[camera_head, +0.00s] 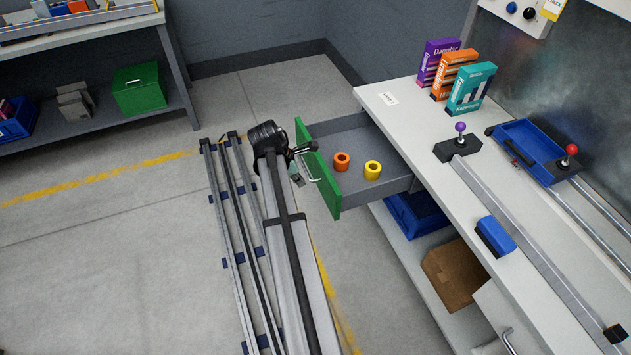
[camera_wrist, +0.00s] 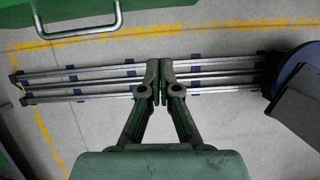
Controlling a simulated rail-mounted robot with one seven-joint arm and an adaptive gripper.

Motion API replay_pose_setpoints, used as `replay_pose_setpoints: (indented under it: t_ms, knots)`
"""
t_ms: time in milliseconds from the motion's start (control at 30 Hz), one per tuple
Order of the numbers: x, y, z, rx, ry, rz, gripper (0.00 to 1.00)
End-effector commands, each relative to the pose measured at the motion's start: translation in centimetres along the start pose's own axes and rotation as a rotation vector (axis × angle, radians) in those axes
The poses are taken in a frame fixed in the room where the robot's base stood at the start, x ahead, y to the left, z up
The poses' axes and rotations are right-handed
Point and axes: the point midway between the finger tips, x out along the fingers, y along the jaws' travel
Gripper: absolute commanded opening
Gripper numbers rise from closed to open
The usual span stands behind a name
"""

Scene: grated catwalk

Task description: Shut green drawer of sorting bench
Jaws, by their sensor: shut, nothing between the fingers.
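The green drawer (camera_head: 322,172) of the sorting bench (camera_head: 392,99) is pulled well out to the left, with its front panel facing my arm. A metal handle (camera_head: 312,178) sits on that panel; in the wrist view the handle (camera_wrist: 82,32) shows at the top left. My gripper (camera_head: 304,148) is close to the outer face of the green panel, near its top edge. In the wrist view my gripper (camera_wrist: 160,72) has its fingers together and empty, apart from the handle in the picture. I cannot tell whether it touches the panel.
An orange ring (camera_head: 341,161) and a yellow ring (camera_head: 373,170) are in the drawer. Boxes (camera_head: 469,88) and purple- and red-knobbed levers stand on the bench top. A blue bin (camera_head: 417,214) and cardboard box (camera_head: 455,274) sit below.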

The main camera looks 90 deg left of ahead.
Motion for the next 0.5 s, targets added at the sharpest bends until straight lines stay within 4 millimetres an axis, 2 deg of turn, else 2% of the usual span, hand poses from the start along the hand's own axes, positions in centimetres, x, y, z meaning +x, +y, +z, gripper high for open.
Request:
replay_pose_setpoints:
  t_ms: [167,367,500]
  knots:
    - [0.0,0.4,-0.2,-0.052,-0.007,0.0,0.0]
    - [2.6,0.4,-0.1,-0.049,-0.006,-0.002,0.0]
    - [5.2,0.4,-0.1,-0.048,-0.006,-0.003,0.0]
